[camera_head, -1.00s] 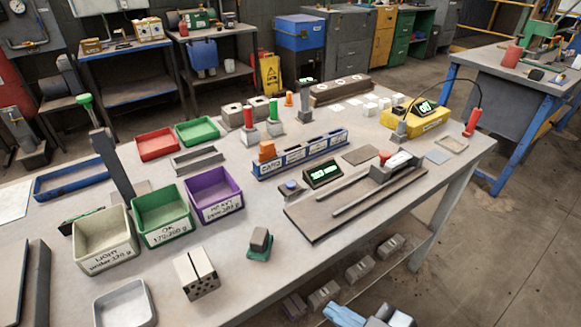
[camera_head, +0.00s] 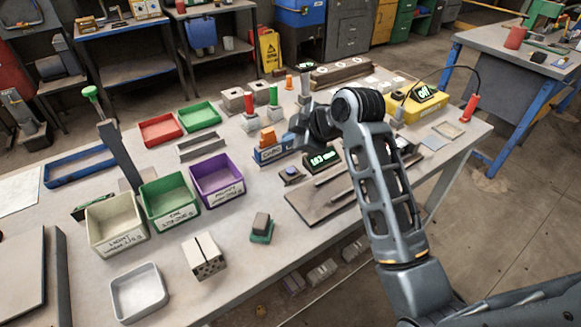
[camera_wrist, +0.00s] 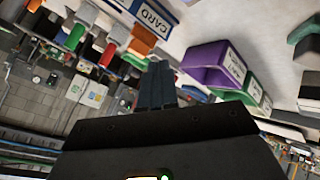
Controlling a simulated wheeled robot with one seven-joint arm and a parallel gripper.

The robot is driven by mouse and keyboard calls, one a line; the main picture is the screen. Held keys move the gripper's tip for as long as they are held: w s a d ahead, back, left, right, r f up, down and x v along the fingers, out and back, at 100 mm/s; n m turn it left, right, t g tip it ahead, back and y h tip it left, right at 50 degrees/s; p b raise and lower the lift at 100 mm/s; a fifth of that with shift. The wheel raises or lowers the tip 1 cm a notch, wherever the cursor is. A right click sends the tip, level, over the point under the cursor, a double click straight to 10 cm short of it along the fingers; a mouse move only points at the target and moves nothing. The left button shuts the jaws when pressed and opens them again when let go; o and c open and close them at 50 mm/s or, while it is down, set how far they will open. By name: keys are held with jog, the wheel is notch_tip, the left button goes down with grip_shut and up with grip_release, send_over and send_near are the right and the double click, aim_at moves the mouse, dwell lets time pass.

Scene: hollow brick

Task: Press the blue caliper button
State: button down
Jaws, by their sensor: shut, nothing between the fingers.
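The blue caliper button (camera_head: 291,173) sits on a small dark block on the bench in the head view, left of the caliper display (camera_head: 320,160) with lit green digits. It looks uncovered there, and I cannot pick it out in the wrist view. My gripper (camera_wrist: 157,66) shows in the wrist view with its dark fingers together and nothing between them. In the head view my arm reaches over the bench, its wrist end above the blue slotted rack (camera_head: 268,153), behind the button. The fingers are not clear there. My forearm partly hides the caliper rail (camera_head: 312,201).
Purple (camera_head: 216,175), green (camera_head: 168,200) and beige (camera_head: 113,220) bins stand to the left. The orange block (camera_head: 268,136) stands in the rack. Red-topped (camera_head: 249,99) and green-topped (camera_head: 273,95) pieces stand behind it.

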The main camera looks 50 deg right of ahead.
jog(key=shift+w+d+r+n, duration=0.3)
jog(key=shift+d+r, duration=0.3)
jog(key=shift+r, duration=0.1)
jog(key=shift+f, duration=0.15)
jog(key=b, duration=0.7)
send_over(293, 172)
notch_tip(293, 172, down, 7)
jog(key=shift+f, duration=0.8)
jog(key=shift+f+b, duration=0.15)
jog(key=shift+b, duration=0.15)
dwell(0.5)
jog(key=shift+f, duration=0.25)
